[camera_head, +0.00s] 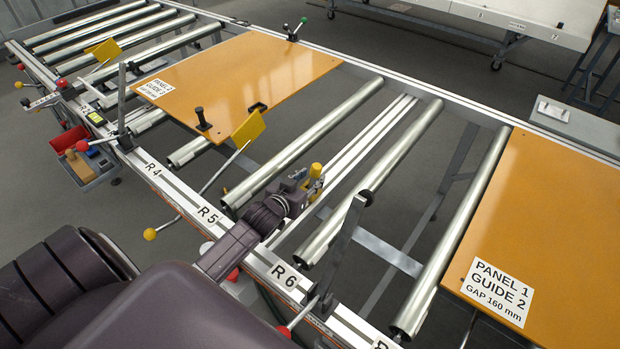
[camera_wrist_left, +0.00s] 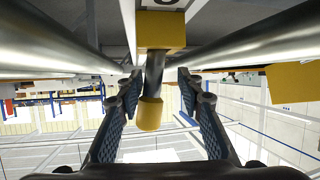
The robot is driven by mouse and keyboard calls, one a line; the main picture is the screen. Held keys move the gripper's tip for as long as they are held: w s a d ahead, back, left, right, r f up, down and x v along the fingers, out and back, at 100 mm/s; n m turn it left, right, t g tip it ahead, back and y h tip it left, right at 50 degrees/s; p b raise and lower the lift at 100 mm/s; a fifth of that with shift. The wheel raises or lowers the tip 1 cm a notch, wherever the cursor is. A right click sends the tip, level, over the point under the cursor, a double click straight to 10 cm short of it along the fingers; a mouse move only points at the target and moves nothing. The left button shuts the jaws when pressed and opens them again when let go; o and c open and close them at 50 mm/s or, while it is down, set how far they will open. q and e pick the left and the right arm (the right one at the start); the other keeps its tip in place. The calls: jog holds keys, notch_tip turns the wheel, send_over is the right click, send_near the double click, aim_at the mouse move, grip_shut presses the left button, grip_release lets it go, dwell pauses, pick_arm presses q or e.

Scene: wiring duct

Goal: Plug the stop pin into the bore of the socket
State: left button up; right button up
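The stop pin (camera_wrist_left: 154,85) has a dark shaft and a yellow rounded end. In the left wrist view its shaft meets a yellow block (camera_wrist_left: 162,30), apparently the socket, which hides any bore. I cannot tell how deep the shaft sits. My left gripper (camera_wrist_left: 158,88) is open, its two fingers on either side of the pin with a gap to each. In the head view my left gripper (camera_head: 302,183) is beside the small yellow parts (camera_head: 315,171) over the roller frame; pin and socket are hard to separate there. My right gripper is out of view.
Metal rollers (camera_head: 300,145) lie left and right of the gripper. An upright grey lever (camera_head: 342,240) stands to its right near the front rail. Orange panels (camera_head: 240,80) and (camera_head: 550,220) lie farther left and right. A yellow flag (camera_head: 248,129) stands to the left.

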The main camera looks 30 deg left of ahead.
pick_arm(q)
jog(key=shift+s, duration=0.1)
jog(key=shift+s+d+r, duration=0.1)
jog(key=shift+s, duration=0.15)
jog(key=v, duration=1.1)
jog(key=shift+s+r, duration=0.1)
jog(key=shift+r, duration=0.05)
